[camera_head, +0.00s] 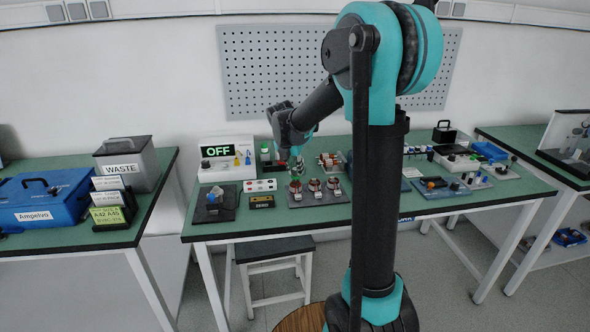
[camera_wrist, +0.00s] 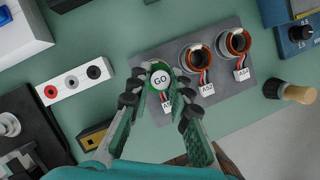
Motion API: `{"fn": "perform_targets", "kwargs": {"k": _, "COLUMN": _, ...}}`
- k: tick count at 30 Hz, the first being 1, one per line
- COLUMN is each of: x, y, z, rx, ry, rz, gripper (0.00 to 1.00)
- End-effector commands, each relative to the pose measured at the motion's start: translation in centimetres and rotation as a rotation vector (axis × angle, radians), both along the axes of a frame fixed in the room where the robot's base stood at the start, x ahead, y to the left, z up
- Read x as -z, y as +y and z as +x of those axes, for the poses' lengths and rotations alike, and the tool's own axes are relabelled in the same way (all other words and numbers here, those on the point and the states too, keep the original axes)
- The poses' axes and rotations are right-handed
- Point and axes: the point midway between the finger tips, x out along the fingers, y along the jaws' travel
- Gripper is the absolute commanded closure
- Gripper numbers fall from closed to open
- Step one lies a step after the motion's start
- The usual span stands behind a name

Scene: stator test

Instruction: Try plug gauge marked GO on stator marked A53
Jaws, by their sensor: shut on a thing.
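My gripper (camera_wrist: 160,88) is shut on the plug gauge marked GO (camera_wrist: 161,79), whose round white end faces the wrist camera. Three copper-wound stators stand in a row on a dark grey plate (camera_wrist: 146,58). The middle stator (camera_wrist: 195,57) and the right stator (camera_wrist: 236,43) are open and empty on top. The gauge is over the left stator (camera_head: 295,187), which it and the fingers mostly hide in the wrist view. I cannot tell whether the gauge's tip is inside the bore.
A white box with three round sockets (camera_wrist: 75,82) lies left of the plate. A yellow-black device (camera_head: 261,202) is at the bench front. A wooden-handled brush (camera_wrist: 292,92) lies right of the plate.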

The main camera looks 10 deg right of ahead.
Motion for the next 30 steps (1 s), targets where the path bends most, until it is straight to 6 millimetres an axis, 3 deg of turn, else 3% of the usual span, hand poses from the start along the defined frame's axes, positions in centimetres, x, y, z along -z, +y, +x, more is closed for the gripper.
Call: {"fn": "perform_targets", "kwargs": {"k": 30, "x": 0.61, "y": -0.01, "z": 0.0, "rx": 0.0, "ry": 0.0, "rz": 0.0, "gripper": 1.0}}
